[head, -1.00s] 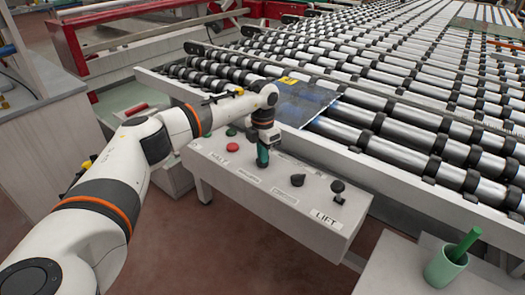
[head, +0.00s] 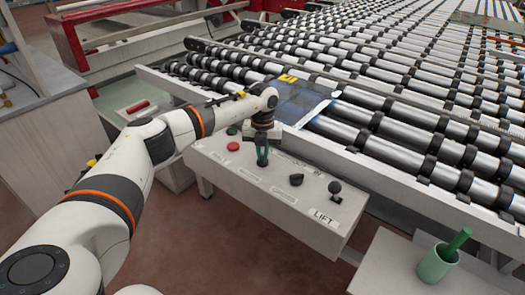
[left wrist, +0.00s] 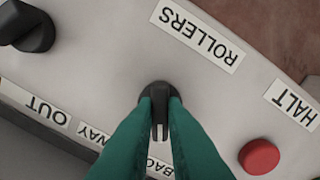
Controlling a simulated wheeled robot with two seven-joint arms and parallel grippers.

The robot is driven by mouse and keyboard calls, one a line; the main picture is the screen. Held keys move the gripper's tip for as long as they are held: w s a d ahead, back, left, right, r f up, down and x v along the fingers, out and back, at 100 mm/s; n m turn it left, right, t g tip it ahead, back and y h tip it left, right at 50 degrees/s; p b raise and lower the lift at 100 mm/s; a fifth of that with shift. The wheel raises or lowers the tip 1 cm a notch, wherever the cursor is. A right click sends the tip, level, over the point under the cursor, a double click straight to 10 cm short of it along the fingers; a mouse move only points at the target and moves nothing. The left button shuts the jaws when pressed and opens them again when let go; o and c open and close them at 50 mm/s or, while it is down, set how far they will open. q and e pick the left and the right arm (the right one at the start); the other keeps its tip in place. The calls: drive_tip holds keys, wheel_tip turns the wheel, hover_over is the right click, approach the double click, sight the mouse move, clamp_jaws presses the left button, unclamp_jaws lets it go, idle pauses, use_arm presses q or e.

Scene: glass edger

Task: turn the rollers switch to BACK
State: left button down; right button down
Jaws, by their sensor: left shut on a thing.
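The rollers switch (left wrist: 158,92) is a black knob on the pale control panel (head: 235,175), near the upside-down ROLLERS label (left wrist: 201,32) in the left wrist view. My left gripper (head: 262,160), with green fingers, is shut on this knob. In the left wrist view the fingers (left wrist: 160,108) pinch its grip from both sides. A pale mark on the grip points down the picture, between a label ending in WAY (left wrist: 93,137) and the BACK label (left wrist: 158,168). The fingers partly cover both labels. My right gripper is not in view.
A red HALT button (left wrist: 259,156) sits close beside the fingers. Another black knob (head: 296,180) and the LIFT lever (head: 335,188) stand along the panel. A glass sheet (head: 298,100) lies on the rollers behind. A green cup (head: 436,265) stands on the right-hand table.

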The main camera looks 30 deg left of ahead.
sight(262, 157)
use_arm(q)
drive_tip(key=shift+r+n, duration=0.1)
drive_tip(key=shift+n, duration=0.5)
drive_tip(key=shift+w, duration=0.1)
drive_tip(key=c, duration=1.5)
unclamp_jaws()
wheel_tip(262, 157, up, 12)
drive_tip(key=shift+b, duration=1.1)
